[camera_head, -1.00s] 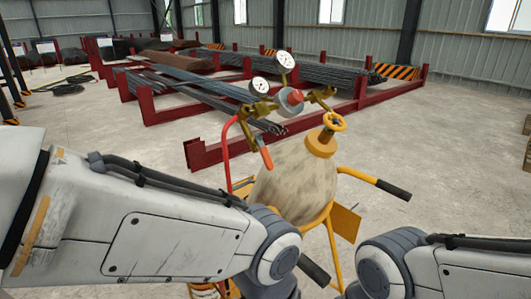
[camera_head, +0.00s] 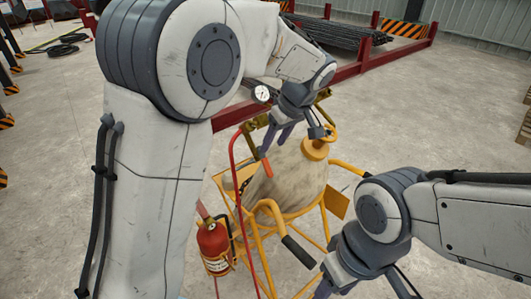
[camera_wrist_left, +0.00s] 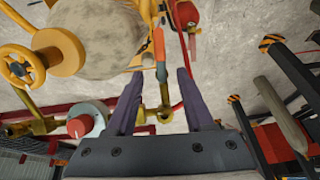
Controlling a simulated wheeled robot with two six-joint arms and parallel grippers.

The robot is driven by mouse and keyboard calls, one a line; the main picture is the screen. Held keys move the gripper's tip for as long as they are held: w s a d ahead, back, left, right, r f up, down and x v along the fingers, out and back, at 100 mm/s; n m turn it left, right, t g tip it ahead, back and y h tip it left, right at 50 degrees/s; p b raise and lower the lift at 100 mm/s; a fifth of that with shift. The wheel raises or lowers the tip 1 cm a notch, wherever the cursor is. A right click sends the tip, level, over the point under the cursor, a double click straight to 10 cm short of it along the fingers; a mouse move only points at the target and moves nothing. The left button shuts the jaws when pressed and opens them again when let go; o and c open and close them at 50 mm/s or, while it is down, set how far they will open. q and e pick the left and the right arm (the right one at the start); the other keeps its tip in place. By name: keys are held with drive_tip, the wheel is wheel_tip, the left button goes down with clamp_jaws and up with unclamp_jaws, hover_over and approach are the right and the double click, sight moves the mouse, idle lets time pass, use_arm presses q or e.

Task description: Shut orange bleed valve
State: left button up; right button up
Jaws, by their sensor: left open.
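The orange lever handle (camera_head: 266,168) of the bleed valve hangs from the brass fitting on the tank cart; it also shows in the left wrist view (camera_wrist_left: 159,42). My left gripper (camera_head: 284,134) is over the tank's fittings, its purple fingers pointing down. In the left wrist view my left gripper (camera_wrist_left: 160,82) is open, with the brass valve stem between its fingers in the picture and the orange handle just beyond the tips. I see no contact. My right gripper is partly in view at the bottom edge; its jaw opening is unclear.
A dirty tank (camera_head: 290,182) with a yellow handwheel (camera_wrist_left: 20,66) stands on a yellow cart frame. A red hose (camera_head: 235,180), a gauge (camera_head: 262,94) and a fire extinguisher (camera_head: 213,244) are close by.

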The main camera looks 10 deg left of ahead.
sight(265, 160)
use_arm(q)
drive_tip(key=p+x, duration=0.2)
drive_tip(key=x, duration=0.6)
drive_tip(key=shift+f+p, duration=0.25)
drive_tip(key=shift+p, duration=0.1)
drive_tip(key=shift+a+f, duration=0.15)
drive_tip(key=shift+f, duration=0.35)
clamp_jaws()
drive_tip(key=shift+w+r, duration=0.1)
idle(0.4)
